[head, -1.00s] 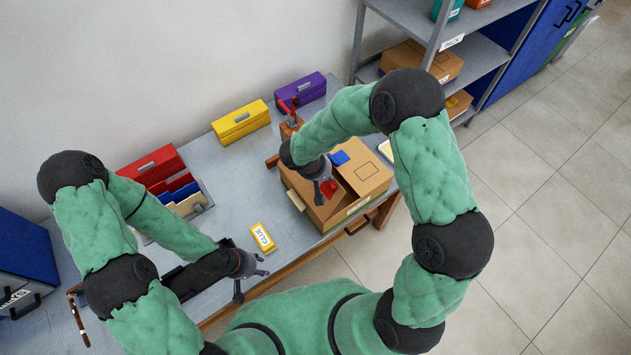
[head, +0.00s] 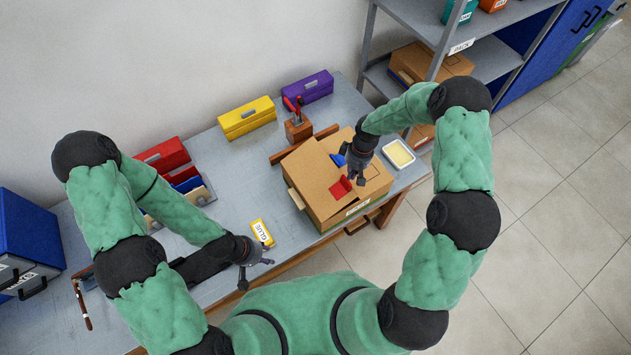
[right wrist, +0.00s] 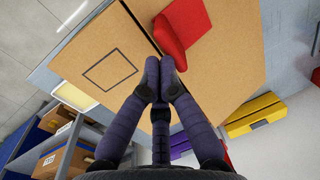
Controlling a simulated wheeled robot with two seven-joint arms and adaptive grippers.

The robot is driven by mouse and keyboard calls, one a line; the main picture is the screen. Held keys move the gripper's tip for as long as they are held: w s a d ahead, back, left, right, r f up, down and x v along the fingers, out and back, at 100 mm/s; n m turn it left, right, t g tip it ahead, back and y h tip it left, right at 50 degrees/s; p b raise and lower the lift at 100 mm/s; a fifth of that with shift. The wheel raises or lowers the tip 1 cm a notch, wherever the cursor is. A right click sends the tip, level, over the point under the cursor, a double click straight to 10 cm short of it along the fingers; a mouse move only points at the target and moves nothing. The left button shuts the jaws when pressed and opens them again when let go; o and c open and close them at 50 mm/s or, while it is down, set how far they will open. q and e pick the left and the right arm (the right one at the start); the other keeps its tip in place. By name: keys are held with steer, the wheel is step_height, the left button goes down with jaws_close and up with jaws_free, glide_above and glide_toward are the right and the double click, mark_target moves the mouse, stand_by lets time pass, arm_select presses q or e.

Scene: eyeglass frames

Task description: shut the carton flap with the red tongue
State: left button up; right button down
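The cardboard carton (head: 312,190) stands at the right end of the workbench. The flap with the red tongue (head: 341,188) lies about flat over the carton's left part. In the right wrist view the red tongue (right wrist: 182,26) reaches across the seam over the other flap (right wrist: 85,50), which bears a printed rectangle. My left gripper (head: 257,272) is open and empty near the bench's front edge.
A yellow glue box (head: 262,233) lies left of the carton. A tool holder (head: 298,128) and a wooden bar stand behind it, a pale tray (head: 398,154) to its right. Yellow (head: 246,117), purple (head: 307,88) and red boxes line the back.

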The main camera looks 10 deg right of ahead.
steer(key=f+b, duration=0.1)
steer(key=d+f+b, duration=0.1)
steer(key=f, duration=0.1)
steer(key=d+f+b, duration=0.1)
steer(key=shift+w+d+f, duration=0.1)
steer(key=shift+w+f, duration=0.15)
steer(key=shift+w, duration=0.1)
arm_select(q)
step_height(320, 180, down, 3)
steer(key=shift+f, duration=0.1)
arm_select(e)
steer(key=shift+r, duration=0.35)
steer(key=shift+a, duration=0.25)
